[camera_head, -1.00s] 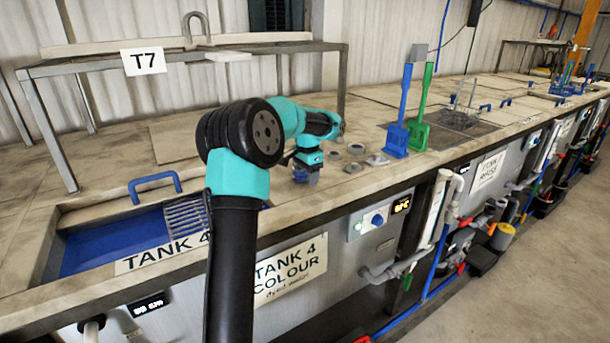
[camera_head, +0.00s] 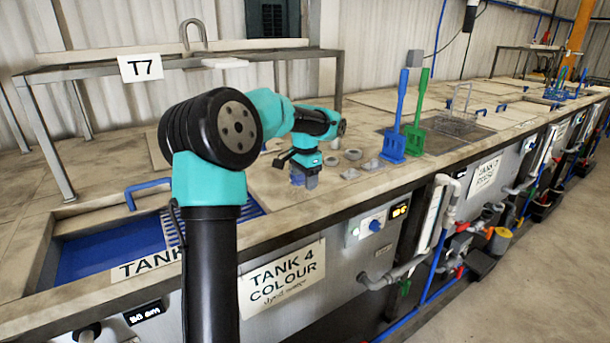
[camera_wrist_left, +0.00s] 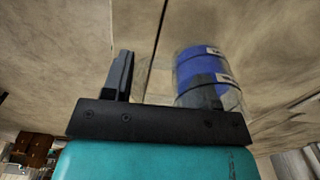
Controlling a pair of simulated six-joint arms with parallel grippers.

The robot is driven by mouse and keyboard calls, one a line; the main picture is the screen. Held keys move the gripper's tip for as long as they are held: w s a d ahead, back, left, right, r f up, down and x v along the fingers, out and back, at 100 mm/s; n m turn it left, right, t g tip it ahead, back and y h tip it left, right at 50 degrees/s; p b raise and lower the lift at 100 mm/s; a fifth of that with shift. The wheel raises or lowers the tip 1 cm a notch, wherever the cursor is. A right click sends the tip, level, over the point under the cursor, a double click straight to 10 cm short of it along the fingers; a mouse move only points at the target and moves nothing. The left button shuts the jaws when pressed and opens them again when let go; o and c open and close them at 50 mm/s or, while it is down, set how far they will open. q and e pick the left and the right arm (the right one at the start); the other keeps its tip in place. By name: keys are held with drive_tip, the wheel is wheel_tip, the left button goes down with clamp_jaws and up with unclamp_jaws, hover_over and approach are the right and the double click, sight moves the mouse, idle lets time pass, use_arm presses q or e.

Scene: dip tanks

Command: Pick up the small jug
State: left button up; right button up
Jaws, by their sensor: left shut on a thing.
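The small jug (camera_wrist_left: 196,62) is clear with blue bands or contents and small pale labels. In the left wrist view it is at the right-hand finger, which shows dimly through its clear wall. My left gripper (camera_wrist_left: 168,78) is shut on the jug, its left-hand finger standing apart from the visible jug body. In the head view the jug (camera_head: 305,180) is a small blue shape under my left gripper (camera_head: 303,168), above the pale worktop. Whether its base touches the worktop cannot be told. My right gripper is not in view.
An open blue tank (camera_head: 110,245) is at left. A metal rack (camera_head: 200,63) stands behind.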

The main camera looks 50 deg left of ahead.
use_arm(q)
drive_tip(key=s+d+r, duration=0.1)
drive_tip(key=s+d, duration=0.5)
drive_tip(key=d, duration=0.1)
drive_tip(key=shift+s+d, duration=0.35)
drive_tip(key=shift+d, duration=0.05)
drive_tip(key=shift+s+a, duration=0.1)
